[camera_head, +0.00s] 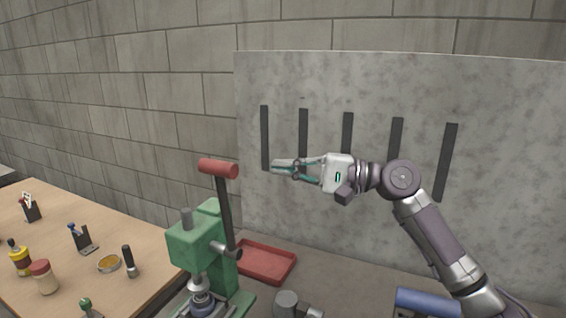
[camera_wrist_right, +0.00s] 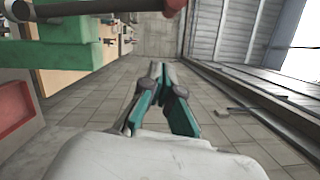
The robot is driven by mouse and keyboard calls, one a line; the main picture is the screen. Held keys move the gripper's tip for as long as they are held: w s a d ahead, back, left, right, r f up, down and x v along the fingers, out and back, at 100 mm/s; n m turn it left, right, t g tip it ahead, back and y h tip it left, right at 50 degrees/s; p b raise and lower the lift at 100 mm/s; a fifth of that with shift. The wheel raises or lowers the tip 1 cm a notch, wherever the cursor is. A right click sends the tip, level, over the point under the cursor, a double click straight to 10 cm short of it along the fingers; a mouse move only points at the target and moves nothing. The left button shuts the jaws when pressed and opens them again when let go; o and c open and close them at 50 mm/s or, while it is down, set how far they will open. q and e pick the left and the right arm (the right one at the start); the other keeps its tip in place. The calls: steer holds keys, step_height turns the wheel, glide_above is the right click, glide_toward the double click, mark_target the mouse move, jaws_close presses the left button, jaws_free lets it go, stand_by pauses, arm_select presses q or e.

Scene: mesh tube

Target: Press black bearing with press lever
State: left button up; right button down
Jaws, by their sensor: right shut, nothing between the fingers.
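The green arbor press (camera_head: 203,250) stands at the bottom centre of the head view. Its dark lever (camera_head: 226,214) is raised nearly upright, with a red handle (camera_head: 218,168) at its top. My right gripper (camera_head: 274,165) is shut and empty, to the right of the red handle and apart from it. In the right wrist view its fingers (camera_wrist_right: 157,68) meet at the tips, and the red handle (camera_wrist_right: 174,7) shows at the top edge. I cannot make out the black bearing for certain; the area under the press ram (camera_head: 201,296) is partly cut off. My left gripper is not in view.
A red tray (camera_head: 264,262) lies behind the press. A wooden table (camera_head: 75,232) at left carries bottles and small tools. A grey panel with black strips (camera_head: 380,90) stands behind my right arm. A blue cylinder (camera_head: 428,301) lies at bottom right.

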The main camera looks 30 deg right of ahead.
arm_select(q)
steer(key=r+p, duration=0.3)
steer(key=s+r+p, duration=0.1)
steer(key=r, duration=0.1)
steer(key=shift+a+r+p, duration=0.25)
steer(key=shift+p, duration=0.1)
arm_select(e)
steer(key=w+a+r, duration=0.1)
steer(key=w+a, duration=0.1)
steer(key=a, duration=0.6)
steer(key=shift+a, duration=0.3)
steer(key=shift+r, duration=0.1)
steer(key=shift+s, duration=0.1)
